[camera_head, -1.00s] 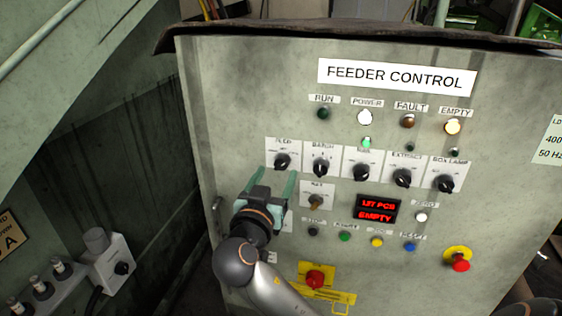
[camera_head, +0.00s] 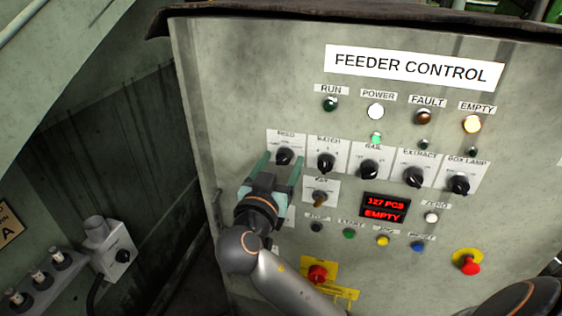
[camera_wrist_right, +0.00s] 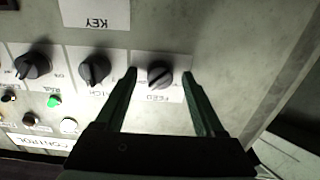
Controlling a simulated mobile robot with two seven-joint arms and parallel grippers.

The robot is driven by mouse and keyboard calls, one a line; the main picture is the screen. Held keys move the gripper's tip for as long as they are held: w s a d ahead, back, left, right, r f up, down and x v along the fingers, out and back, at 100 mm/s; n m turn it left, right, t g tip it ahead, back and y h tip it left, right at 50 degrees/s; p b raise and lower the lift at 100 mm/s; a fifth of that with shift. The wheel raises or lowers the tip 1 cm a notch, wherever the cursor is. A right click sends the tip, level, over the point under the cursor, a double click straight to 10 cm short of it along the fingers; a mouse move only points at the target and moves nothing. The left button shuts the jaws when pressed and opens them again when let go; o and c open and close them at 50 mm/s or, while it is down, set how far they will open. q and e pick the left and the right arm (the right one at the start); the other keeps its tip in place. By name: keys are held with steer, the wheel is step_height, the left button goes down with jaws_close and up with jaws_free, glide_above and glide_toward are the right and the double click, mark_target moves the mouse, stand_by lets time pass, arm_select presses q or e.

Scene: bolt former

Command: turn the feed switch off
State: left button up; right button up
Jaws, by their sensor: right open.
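The feed switch (camera_head: 284,156) is a black rotary knob on a white plate, at the upper left of the control panel's knob row. It also shows in the right wrist view (camera_wrist_right: 160,75), upside down, with a pale slanted line across its face. My right gripper (camera_head: 281,160) is open, with its green fingers pointing at the panel. In the right wrist view the gripper's fingertips (camera_wrist_right: 160,72) stand on either side of the knob, with a gap visible on each side. I cannot tell how deep the fingertips reach along the knob. My left gripper is not in view.
The batch knob (camera_head: 326,163) is close to the right of the feed switch. A key switch (camera_head: 320,197) sits below it. Buttons and a red emergency stop (camera_head: 318,273) are lower, near my right arm. The panel's left edge is close to the gripper.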

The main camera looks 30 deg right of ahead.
steer(key=shift+c, duration=0.2)
jaws_close()
stand_by(0.6)
steer(key=n+p, duration=0.2)
steer(key=n, duration=0.2)
steer(key=shift+r+n+p, duration=0.15)
steer(key=shift+n+p, duration=0.2)
steer(key=shift+n, duration=0.05)
steer(key=shift+n+p, duration=1.1)
steer(key=shift+n, duration=0.8)
steer(key=shift+o, duration=0.2)
jaws_free()
